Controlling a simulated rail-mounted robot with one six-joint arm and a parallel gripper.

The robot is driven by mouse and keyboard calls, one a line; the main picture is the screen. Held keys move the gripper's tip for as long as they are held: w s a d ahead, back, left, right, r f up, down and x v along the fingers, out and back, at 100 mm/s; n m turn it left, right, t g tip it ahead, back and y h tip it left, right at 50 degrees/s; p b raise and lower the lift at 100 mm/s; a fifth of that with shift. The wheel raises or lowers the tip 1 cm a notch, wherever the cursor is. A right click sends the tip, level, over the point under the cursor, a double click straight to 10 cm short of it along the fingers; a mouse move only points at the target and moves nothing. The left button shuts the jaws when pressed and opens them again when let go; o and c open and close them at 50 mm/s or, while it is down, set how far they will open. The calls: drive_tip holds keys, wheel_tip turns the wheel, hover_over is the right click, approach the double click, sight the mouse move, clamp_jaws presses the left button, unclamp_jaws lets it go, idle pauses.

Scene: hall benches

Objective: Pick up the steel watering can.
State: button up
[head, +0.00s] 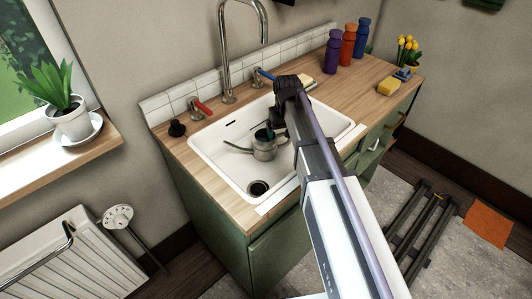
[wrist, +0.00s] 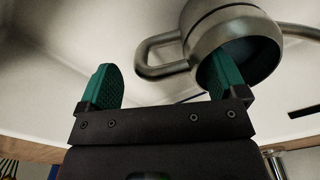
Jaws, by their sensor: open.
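The steel watering can (head: 264,151) stands in the white sink (head: 205,146), its spout pointing left in the head view. In the wrist view the can (wrist: 205,47) is at the upper right, with its looped handle (wrist: 146,62) towards the left. My gripper (wrist: 163,82) is open, with green fingertips. The handle shows between the two fingers, and the right finger overlaps the can's dark opening. I cannot tell whether that finger is inside the opening or touches the can. In the head view my gripper (head: 269,132) is over the can, and my arm hides part of the sink's right side.
A tall faucet (head: 224,50) rises behind the sink, between a red-handled tap (head: 201,106) and a blue-handled tap (head: 263,75). Purple, red and blue bottles (head: 348,46) stand on the wooden counter at right. A yellow sponge (head: 388,88) lies near the counter's right end.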

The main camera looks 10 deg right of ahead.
wheel_tip(320, 180, down, 2)
drive_tip(key=shift+f+b, duration=0.2)
drive_tip(key=shift+b, duration=0.15)
drive_tip(key=shift+r, duration=0.25)
drive_tip(key=shift+c, duration=0.3)
drive_tip(key=c, duration=1.3)
drive_tip(key=shift+o, duration=0.2)
drive_tip(key=shift+r+p, duration=0.15)
drive_tip(key=shift+p, duration=0.25)
wheel_tip(320, 180, up, 14)
drive_tip(key=p, duration=1.4)
